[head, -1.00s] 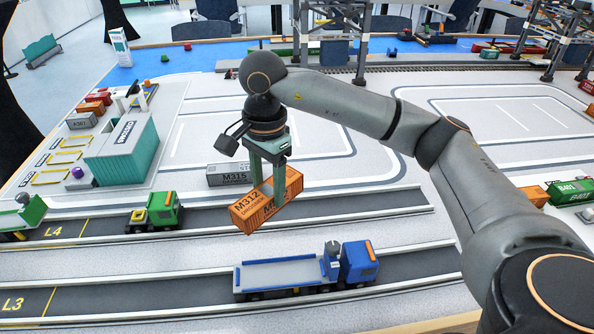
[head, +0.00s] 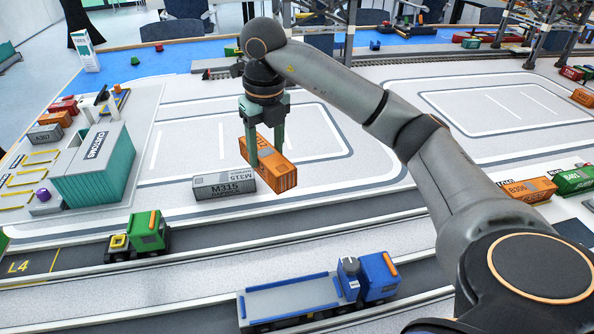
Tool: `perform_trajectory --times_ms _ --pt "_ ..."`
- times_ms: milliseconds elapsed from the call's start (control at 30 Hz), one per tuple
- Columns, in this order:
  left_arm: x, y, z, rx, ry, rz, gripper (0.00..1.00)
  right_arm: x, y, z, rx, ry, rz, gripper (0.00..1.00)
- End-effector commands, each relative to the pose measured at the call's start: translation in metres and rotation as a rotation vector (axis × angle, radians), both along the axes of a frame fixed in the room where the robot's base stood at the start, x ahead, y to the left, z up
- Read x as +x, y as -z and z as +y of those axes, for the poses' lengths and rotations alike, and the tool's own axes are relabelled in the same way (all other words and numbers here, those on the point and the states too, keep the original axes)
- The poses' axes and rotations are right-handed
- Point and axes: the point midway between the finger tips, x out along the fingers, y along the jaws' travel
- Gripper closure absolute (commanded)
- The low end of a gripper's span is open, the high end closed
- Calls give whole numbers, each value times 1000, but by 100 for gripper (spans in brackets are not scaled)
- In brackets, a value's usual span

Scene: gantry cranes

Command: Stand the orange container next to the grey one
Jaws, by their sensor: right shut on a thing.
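My right gripper (head: 265,160) comes down from above and is shut on the orange container (head: 279,178), marked M312 earlier. Its two green fingers straddle the container near its left part. The grey container lies flat on the pale yard by the road's far side. My left gripper is not in view.
A blue flatbed truck (head: 300,299) stands on the near lane. A green truck (head: 140,237) stands on the middle lane at left. The green customs building (head: 95,165) is left of the containers. Marked yard (head: 190,140) behind them is clear. Crane legs (head: 349,45) rise at the back.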

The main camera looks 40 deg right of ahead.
Motion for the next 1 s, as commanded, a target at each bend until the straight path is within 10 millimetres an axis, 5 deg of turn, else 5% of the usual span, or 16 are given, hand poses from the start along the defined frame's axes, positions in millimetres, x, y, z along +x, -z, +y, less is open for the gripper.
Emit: perform_trajectory --times_ms 333,500,867,1000 --pt "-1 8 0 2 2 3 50 23 38 -80 0 7 3 100" --pt "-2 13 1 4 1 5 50 31 71 -104 0 3 2 100" --pt "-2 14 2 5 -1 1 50 38 96 -124 0 -1 0 100" --pt "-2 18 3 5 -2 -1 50 37 119 -124 1 -3 2 100"
